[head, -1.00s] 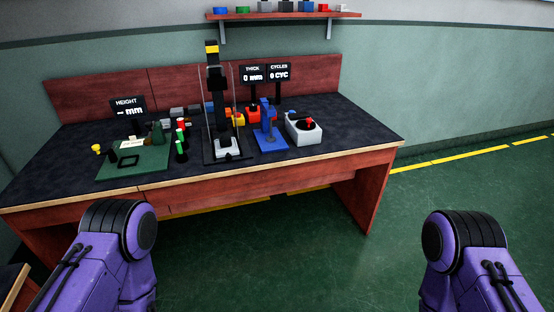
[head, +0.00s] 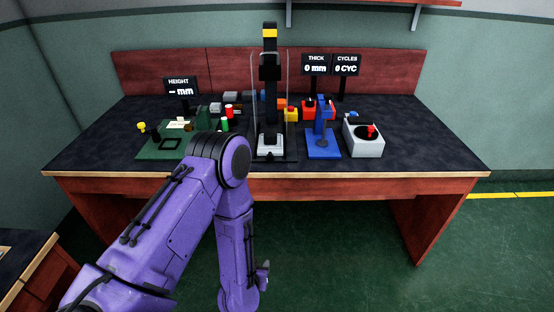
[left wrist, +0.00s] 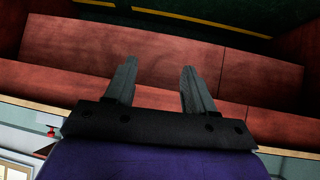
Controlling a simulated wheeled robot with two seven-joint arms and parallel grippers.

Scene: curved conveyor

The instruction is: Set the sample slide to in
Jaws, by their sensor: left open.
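No part is plainly marked as the sample slide. A black upright rig (head: 270,95) with a yellow-banded top stands mid-table, with a pale grey block (head: 271,144) low at its base. A green board (head: 160,148) with a small dark frame lies to its left, partly hidden by my left arm. My left gripper (left wrist: 155,88) is open and empty in the left wrist view, with reddish wood panels beyond its fingers. In the head view my left forearm hangs down in front of the table, away from the rig. My right gripper is not in view.
A blue stand (head: 322,140) and a grey box with a red-topped knob (head: 364,140) stand right of the rig. HEIGHT (head: 181,86), THICK (head: 315,64) and CYCLES (head: 346,65) displays stand behind. The table's right end (head: 430,150) is clear.

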